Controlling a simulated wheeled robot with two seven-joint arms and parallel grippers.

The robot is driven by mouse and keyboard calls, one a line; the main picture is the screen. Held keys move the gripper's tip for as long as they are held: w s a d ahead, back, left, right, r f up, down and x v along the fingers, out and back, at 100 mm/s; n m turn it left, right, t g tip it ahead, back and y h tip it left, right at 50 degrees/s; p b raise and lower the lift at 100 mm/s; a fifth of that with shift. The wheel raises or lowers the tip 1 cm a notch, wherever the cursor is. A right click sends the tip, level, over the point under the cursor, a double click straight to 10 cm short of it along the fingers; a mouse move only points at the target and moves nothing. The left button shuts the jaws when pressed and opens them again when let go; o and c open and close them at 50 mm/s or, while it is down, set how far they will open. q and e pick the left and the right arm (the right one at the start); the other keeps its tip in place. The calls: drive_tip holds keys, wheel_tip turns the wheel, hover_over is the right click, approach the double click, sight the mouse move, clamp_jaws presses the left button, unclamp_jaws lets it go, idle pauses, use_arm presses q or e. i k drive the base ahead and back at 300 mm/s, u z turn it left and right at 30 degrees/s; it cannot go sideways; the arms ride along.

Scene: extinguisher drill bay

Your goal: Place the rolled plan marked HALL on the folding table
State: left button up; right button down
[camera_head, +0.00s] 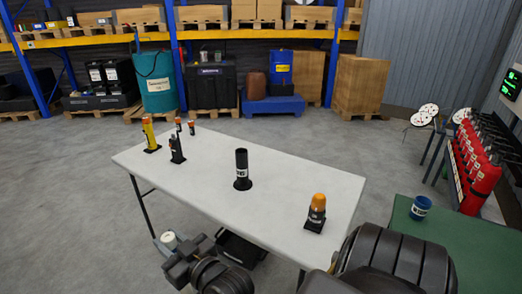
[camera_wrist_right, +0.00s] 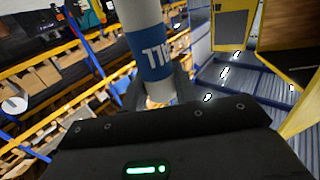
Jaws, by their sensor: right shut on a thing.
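The folding table (camera_head: 285,181) is white and stands in the middle of the head view. My right gripper (camera_head: 178,258) is low in the head view, in front of the table's near edge. It is shut on a white rolled plan with a blue band, whose pale end (camera_head: 168,240) shows beside the jaws. In the right wrist view the rolled plan (camera_wrist_right: 148,50) stands between the fingers; its band shows upside-down letters that look like the end of HALL, the rest turned out of sight. My left gripper is not in view.
On the table stand a black labelled cylinder (camera_head: 242,168), an amber beacon (camera_head: 316,212), a yellow torch (camera_head: 150,134) and a black radio (camera_head: 177,149). The table's middle left is clear. A green surface (camera_head: 470,250) with a blue cup (camera_head: 420,207) is at right, near red extinguishers (camera_head: 478,165).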

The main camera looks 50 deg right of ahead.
sight(283, 181)
drive_tip(key=z, duration=0.95)
drive_tip(key=i, duration=0.05)
drive_tip(key=z, duration=0.05)
